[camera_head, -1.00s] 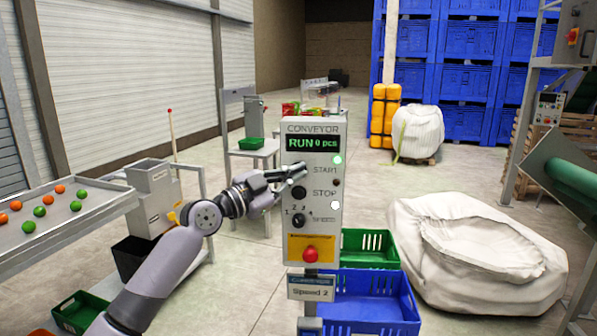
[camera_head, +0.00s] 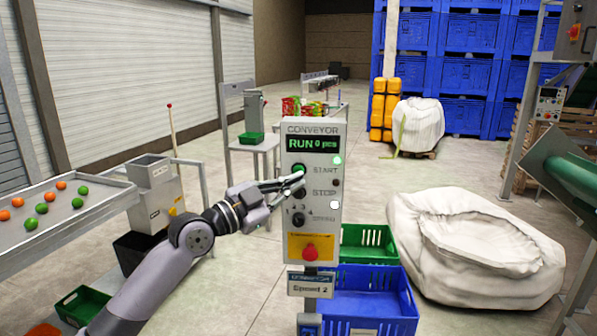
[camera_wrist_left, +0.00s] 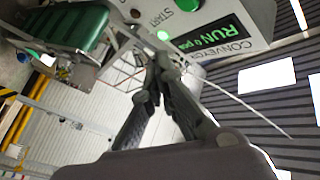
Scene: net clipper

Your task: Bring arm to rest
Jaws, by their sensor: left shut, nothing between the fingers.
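The grey conveyor control box (camera_head: 312,262) stands upright in the middle of the head view. Its display (camera_head: 314,144) reads RUN 0 pcs. The green START button (camera_head: 299,169) shows uncovered just above the fingertips, and a green lamp (camera_head: 337,160) is lit beside it. My left gripper (camera_head: 296,180) is shut and empty in front of the box, between the START and STOP rows; I cannot tell if it touches the box. In the left wrist view its closed fingers (camera_wrist_left: 162,65) point towards the box (camera_wrist_left: 250,14). My right gripper is not in view.
Blue (camera_head: 370,305) and green (camera_head: 368,245) crates stand low behind the box. A tray table (camera_head: 75,222) with orange and green balls is at the left. A large white sack (camera_head: 470,250) lies at the right. Open floor lies behind.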

